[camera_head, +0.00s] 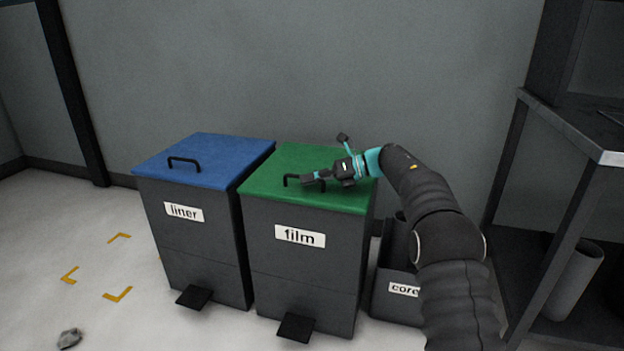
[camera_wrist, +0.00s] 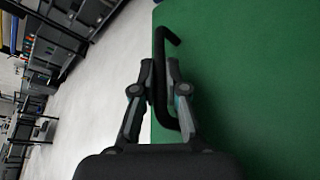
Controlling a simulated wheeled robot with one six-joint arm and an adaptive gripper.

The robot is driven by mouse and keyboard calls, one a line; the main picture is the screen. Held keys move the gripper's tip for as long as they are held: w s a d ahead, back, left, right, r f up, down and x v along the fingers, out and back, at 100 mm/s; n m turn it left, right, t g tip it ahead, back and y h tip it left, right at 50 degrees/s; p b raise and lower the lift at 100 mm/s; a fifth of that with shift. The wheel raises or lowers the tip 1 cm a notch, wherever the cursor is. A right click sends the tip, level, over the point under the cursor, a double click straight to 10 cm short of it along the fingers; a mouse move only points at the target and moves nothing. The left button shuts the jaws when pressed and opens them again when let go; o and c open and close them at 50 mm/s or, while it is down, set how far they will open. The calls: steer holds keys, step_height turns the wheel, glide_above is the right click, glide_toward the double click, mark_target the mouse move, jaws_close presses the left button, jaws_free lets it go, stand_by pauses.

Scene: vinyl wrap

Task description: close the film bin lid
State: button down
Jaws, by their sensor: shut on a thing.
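The film bin (camera_head: 300,255) is dark grey with a white "film" label. Its green lid (camera_head: 285,157) lies flat on top and looks shut. A black handle (camera_head: 290,178) stands near the lid's front edge. My gripper (camera_head: 308,178) reaches in from the right, low over the lid, and is shut on the handle. In the wrist view the black handle (camera_wrist: 159,50) runs between the two fingers of my gripper (camera_wrist: 159,72), with the green lid (camera_wrist: 250,80) to the right. Part of the handle is hidden by the fingers.
The liner bin (camera_head: 195,240), with a shut blue lid (camera_head: 215,155), stands close on the left. A low core bin (camera_head: 395,290) is at the right, partly behind my arm. A dark shelf (camera_head: 575,125) stands far right. Pedals (camera_head: 296,327) stick out in front.

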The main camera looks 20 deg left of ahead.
steer(key=c, duration=1.5)
jaws_free()
steer(key=shift+f, duration=0.5)
steer(key=shift+r, duration=0.1)
steer(key=v, duration=1.2)
